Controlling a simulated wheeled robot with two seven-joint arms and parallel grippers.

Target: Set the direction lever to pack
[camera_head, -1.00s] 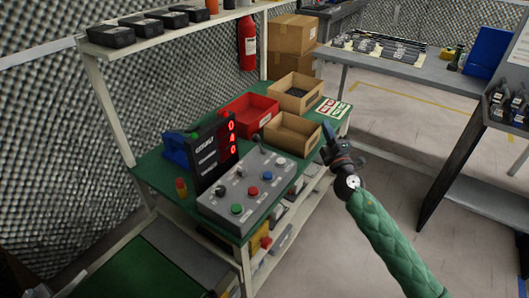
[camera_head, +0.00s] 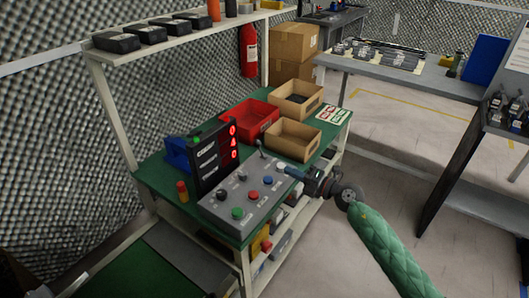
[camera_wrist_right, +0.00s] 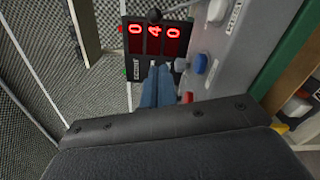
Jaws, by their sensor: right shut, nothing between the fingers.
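The grey control box (camera_head: 245,198) sits on the green bench with coloured buttons and small dark switches on its top. A thin upright lever (camera_head: 261,149) stands at its far right end; its labels are too small to read. My right gripper (camera_head: 284,169) is shut and empty, its blue fingers close to the box's right end, near the lever; contact cannot be told. In the right wrist view the shut fingers (camera_wrist_right: 157,85) point toward the red-digit display (camera_wrist_right: 153,40). A dark knob (camera_wrist_right: 154,15) shows in front of that display. My left gripper is not in view.
The black display (camera_head: 214,155) stands behind the box. A red bin (camera_head: 250,120) and cardboard bins (camera_head: 293,139) lie beyond it. A shelf (camera_head: 180,35) runs above the bench. Open floor lies to the right.

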